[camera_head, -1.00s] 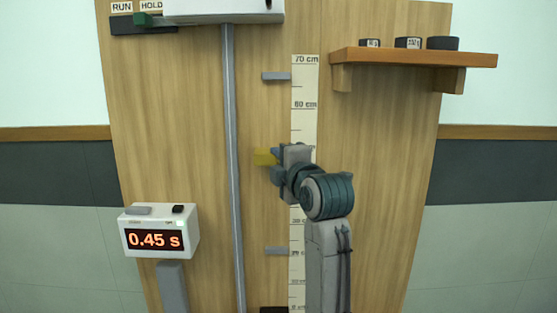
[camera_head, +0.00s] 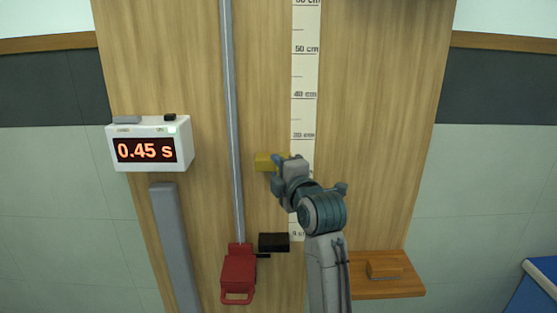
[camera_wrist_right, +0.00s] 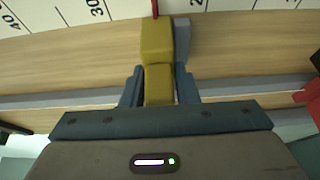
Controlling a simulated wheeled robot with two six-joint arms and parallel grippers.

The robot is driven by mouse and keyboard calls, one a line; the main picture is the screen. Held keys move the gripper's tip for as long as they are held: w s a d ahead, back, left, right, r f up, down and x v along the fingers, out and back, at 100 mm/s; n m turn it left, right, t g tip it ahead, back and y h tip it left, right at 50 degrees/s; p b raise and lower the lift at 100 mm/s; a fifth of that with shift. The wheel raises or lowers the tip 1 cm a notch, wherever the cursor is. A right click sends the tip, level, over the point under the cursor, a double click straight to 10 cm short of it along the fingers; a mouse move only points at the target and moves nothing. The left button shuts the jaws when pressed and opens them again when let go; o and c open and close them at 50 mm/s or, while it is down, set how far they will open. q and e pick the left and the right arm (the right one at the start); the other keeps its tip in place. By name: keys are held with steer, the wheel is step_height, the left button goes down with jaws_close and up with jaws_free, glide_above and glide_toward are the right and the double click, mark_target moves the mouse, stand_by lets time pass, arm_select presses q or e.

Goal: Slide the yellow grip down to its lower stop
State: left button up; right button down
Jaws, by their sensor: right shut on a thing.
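The yellow grip (camera_head: 265,162) is beside the scale strip (camera_head: 304,70), below the 40 cm mark in the head view. My right gripper (camera_head: 281,164) is at its right side, shut on it. In the right wrist view, the yellow grip (camera_wrist_right: 158,80) is between the two fingers (camera_wrist_right: 159,88). A grey piece (camera_wrist_right: 182,40), apparently the lower stop, lies right beside the grip on its lower-number side. I cannot tell whether they touch. In the head view the lower stop is not visible, likely hidden by the grip and gripper. My left gripper is not in view.
A grey vertical rod (camera_head: 232,120) stands left of the grip. A red clamp-like piece (camera_head: 238,272) and a black block (camera_head: 274,242) are below. A timer box (camera_head: 150,128) reads 0.45 s. A wooden shelf (camera_head: 385,288) is at lower right.

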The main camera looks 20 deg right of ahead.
steer(key=shift+f, duration=0.45)
steer(key=shift+f, duration=0.1)
steer(key=c, duration=1.2)
jaws_free()
steer(key=shift+c, duration=0.2)
steer(key=s+d+b, duration=0.1)
steer(key=s+b, duration=0.2)
steer(key=s, duration=0.7)
steer(key=shift+s+d, duration=0.15)
steer(key=shift+s, duration=0.25)
